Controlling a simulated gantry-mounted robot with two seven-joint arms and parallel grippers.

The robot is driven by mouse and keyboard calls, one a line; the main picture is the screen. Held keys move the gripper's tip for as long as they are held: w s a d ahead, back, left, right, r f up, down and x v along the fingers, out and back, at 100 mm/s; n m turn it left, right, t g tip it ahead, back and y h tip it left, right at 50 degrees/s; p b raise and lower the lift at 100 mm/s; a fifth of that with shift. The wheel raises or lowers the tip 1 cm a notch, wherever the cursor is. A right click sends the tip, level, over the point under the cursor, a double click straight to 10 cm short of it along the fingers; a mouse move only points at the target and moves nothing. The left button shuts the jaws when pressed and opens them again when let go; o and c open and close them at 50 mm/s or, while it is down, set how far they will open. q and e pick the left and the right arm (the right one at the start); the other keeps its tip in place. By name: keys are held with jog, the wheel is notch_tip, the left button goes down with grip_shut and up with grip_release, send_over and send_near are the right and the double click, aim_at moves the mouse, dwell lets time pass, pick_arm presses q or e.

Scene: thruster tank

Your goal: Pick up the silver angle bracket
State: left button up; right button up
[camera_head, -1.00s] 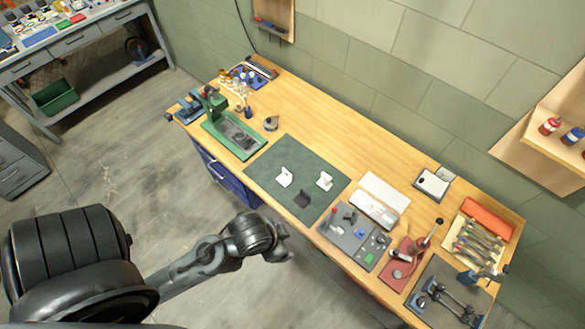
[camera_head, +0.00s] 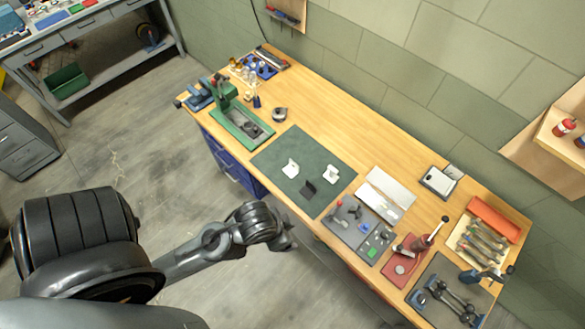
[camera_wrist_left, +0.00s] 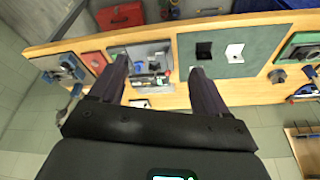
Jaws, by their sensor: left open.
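Three small angle brackets are on the dark green mat (camera_head: 268,160) at the middle of the workbench. A pale bracket (camera_head: 290,168) is at the left, another pale bracket (camera_head: 331,175) is at the right, and a dark bracket (camera_head: 307,189) is nearer the front. I cannot tell for sure which pale one is silver. The left wrist view shows the dark bracket (camera_wrist_left: 204,51) and one pale bracket (camera_wrist_left: 234,53); the other is not clear there. My left gripper (camera_wrist_left: 158,68) is open and empty, apart from the brackets. In the head view my left arm ends in front of the bench. My right gripper is not in view.
A green press (camera_head: 240,125) stands left of the mat. A grey tray of parts (camera_head: 352,222), a white-silver case (camera_head: 388,192) and a red-based tool (camera_head: 405,262) are to its right. The bench's back strip is mostly clear. Blue drawers (camera_head: 232,168) sit under the front edge.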

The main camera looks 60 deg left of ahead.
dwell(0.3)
pick_arm(q)
jog(key=c, duration=0.7)
